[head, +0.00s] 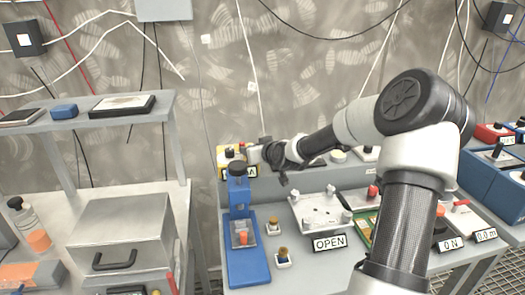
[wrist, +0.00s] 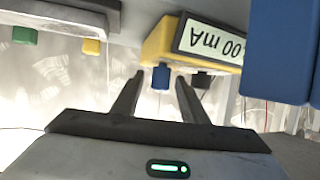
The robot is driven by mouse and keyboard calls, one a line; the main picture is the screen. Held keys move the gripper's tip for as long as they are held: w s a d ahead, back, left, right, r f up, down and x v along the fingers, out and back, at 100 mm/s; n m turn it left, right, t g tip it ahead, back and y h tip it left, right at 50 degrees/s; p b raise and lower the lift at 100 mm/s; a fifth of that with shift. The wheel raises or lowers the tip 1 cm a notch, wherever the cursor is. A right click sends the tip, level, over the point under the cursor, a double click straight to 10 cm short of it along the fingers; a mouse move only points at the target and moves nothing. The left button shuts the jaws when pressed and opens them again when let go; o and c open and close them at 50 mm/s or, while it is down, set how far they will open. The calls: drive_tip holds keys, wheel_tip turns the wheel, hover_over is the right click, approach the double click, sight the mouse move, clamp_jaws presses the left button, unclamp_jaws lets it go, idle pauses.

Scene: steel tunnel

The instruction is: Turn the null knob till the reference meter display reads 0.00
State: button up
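The reference meter is a yellow box (head: 230,153) on the raised ledge at the back, partly behind my gripper (head: 256,151). In the wrist view it shows upside down as a yellow box (wrist: 160,43) with a white display (wrist: 211,43). The display ends in ".00 mA"; its leading part is hidden behind a blue body. A blue knob (wrist: 161,77) and a black knob (wrist: 201,80) stick out of the box. My gripper (wrist: 160,78) is open, with one finger on each side of the blue knob and visible gaps. No label shows which knob is null.
A blue press-like stand (head: 240,215) rises just in front of the meter; its blue body (wrist: 285,50) fills the wrist view's upper right. A grey fixture (head: 320,211) with an OPEN sign (head: 329,243) lies on the bench. A shelf with a steel box (head: 122,232) stands left.

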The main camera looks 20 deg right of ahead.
drive_tip(key=a+p+v, duration=0.1)
drive_tip(key=p+v, duration=0.3)
drive_tip(key=v, duration=1.2)
drive_tip(key=shift+s+d, duration=0.25)
drive_tip(key=shift+d, duration=0.15)
